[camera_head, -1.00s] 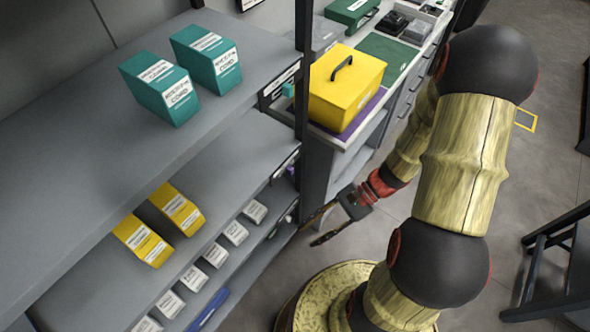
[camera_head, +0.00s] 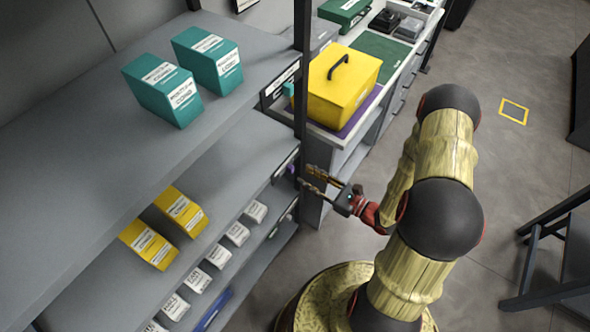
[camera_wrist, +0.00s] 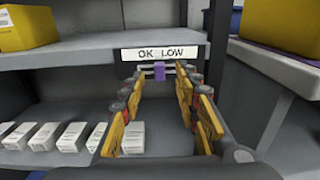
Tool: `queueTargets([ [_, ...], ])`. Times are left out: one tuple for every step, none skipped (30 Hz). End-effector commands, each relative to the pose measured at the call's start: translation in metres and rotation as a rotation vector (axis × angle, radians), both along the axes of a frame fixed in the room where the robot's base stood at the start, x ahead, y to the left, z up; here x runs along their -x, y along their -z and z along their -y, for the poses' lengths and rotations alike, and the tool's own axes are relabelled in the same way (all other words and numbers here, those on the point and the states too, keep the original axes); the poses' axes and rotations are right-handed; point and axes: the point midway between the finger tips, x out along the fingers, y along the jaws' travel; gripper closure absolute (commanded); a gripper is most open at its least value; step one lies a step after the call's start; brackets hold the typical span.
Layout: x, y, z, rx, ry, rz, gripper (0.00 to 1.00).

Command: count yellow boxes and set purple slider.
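Two yellow boxes (camera_head: 148,243) (camera_head: 180,210) with white labels stand side by side on the middle shelf; part of one shows at upper left in the wrist view (camera_wrist: 25,27). The purple slider (camera_wrist: 159,73) sits on a horizontal rail under a white label (camera_wrist: 163,52) reading "OK LOW", near the middle of the label. My gripper (camera_head: 306,177) is at the shelf's right end, facing its front edge. In the wrist view, its two fingers (camera_wrist: 160,88) are spread open, one on each side of the slider, with nothing between them. Whether the tips reach the slider is unclear.
Two teal boxes (camera_head: 162,90) (camera_head: 207,60) stand on the top shelf. Several small white boxes (camera_head: 219,255) and a blue item (camera_head: 213,309) are on the lower shelf. A yellow case (camera_head: 345,90) stands on the bench beside a dark shelf post (camera_head: 302,60).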

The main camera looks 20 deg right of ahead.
Motion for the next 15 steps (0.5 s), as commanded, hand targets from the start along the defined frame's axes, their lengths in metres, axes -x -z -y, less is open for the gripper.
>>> queueTargets([
  [-0.005,0.001,-0.006,0.001,-0.005,0.001,0.68],
  [-0.009,0.001,-0.008,0.001,-0.006,0.001,0.68],
  [-0.013,0.001,-0.011,0.001,-0.005,0.000,0.68],
  [-0.016,0.001,-0.014,0.001,-0.006,0.000,0.68],
  [-0.020,0.001,-0.016,0.001,-0.006,-0.001,0.68],
  [-0.023,0.001,-0.019,0.001,-0.006,-0.001,0.68],
  [-0.026,0.001,-0.022,0.001,-0.006,-0.001,0.68],
  [-0.029,0.001,-0.023,0.001,-0.005,0.000,0.68],
  [-0.033,0.001,-0.026,0.001,-0.006,0.000,0.68],
  [-0.035,0.001,-0.027,0.001,-0.005,0.000,0.68],
  [-0.037,0.001,-0.029,0.001,-0.004,-0.001,0.68],
  [-0.040,0.001,-0.031,0.001,-0.005,-0.001,0.68],
  [-0.042,0.001,-0.032,0.001,-0.004,-0.001,0.68],
  [-0.043,0.001,-0.032,0.001,-0.003,-0.001,0.68],
  [-0.044,0.001,-0.033,0.001,-0.003,-0.001,0.68],
])
